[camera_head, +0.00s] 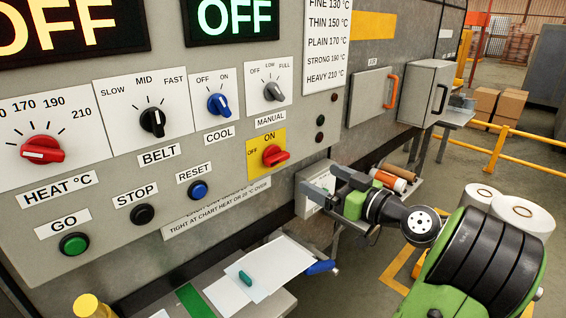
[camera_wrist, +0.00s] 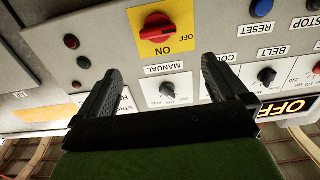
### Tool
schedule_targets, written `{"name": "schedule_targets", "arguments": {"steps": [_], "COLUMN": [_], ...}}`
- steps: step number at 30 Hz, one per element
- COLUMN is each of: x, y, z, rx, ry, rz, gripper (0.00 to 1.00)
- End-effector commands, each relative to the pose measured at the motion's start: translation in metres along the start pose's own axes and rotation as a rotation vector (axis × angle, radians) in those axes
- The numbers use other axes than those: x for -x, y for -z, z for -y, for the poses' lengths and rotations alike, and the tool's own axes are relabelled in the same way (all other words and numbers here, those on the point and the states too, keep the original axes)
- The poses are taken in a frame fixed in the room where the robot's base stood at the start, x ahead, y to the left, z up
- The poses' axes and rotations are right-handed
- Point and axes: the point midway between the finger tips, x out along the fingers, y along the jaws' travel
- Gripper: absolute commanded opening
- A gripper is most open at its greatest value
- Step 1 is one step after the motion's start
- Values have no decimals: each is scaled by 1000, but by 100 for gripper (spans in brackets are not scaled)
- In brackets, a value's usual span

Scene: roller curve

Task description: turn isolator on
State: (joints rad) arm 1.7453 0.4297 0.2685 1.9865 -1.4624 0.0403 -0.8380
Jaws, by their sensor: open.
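The isolator is a red rotary knob (camera_head: 275,156) on a yellow plate marked OFF at its left and ON at its top, at the lower right of the control panel. Its handle lies roughly level, in line with the OFF word. The knob also shows upside down in the wrist view (camera_wrist: 160,29), beyond the fingertips and roughly between them. My gripper (camera_head: 323,184) is open and empty, to the right of and below the knob in the head view. Its two fingers also show in the wrist view (camera_wrist: 162,78), apart from the knob.
A small table with papers (camera_head: 262,268) stands below the panel. A grey cabinet with an orange handle (camera_head: 391,91) is to the right. White rolls (camera_head: 520,212) lie behind my arm.

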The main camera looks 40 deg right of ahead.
Motion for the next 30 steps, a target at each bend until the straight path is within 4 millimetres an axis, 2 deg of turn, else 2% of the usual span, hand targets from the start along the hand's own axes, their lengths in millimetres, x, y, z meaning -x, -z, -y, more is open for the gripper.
{"name": "schedule_targets", "arguments": {"steps": [15,20,27,28,30], "x": [-115,-131,-133,-133,-133], "y": [0,0,-1,-1,-1], "z": [2,0,0,0,0], "rx": [-1,-1,-2,-2,-2], "ry": [5,1,0,0,0], "rz": [2,3,3,3,3], "gripper": [100,100,100,98,88]}}
